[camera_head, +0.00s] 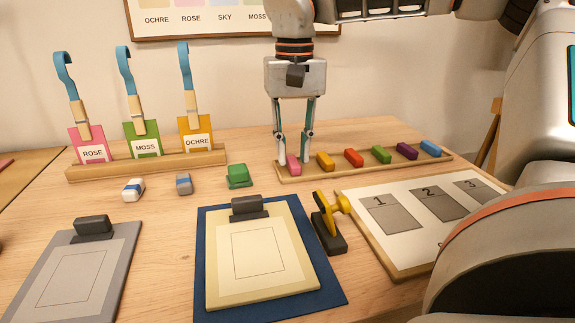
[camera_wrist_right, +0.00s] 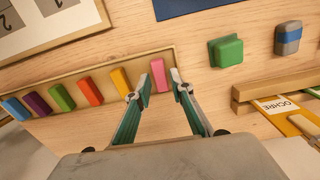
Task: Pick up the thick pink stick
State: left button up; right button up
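The thick pink stick (camera_head: 293,165) stands at the left end of a row of coloured sticks on a low wooden tray (camera_head: 350,172). It also shows in the wrist view (camera_wrist_right: 159,76). My right gripper (camera_head: 294,161) points down over it, with one finger on each side of the stick. In the wrist view the right gripper (camera_wrist_right: 160,84) has its fingers apart, with the stick between their tips and narrow gaps beside it. Whether either finger touches it is hard to tell. My left gripper is not in view.
Close beside the pink stick is a yellow-orange stick (camera_head: 325,161), followed by red, green, purple and blue ones. A green block (camera_head: 238,176) lies to the left. A clipboard on a blue mat (camera_head: 330,287) and a numbered board (camera_head: 405,268) lie in front.

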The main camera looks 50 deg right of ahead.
jog(key=shift+w+f, duration=0.1)
jog(key=shift+f, duration=0.75)
jog(key=shift+r, duration=0.2)
jog(key=shift+c, duration=0.3)
grip_shut()
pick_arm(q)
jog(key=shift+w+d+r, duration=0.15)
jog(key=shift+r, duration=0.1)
pick_arm(e)
notch_tip(320, 180, up, 10)
jog(key=p, duration=0.3)
notch_tip(320, 180, up, 8)
jog(key=p, duration=0.2)
send_over(294, 161)
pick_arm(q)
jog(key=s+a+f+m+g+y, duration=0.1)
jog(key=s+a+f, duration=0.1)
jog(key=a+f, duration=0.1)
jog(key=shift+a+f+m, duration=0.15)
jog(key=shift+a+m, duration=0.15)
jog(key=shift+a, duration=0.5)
pick_arm(e)
jog(key=shift+r, duration=0.95)
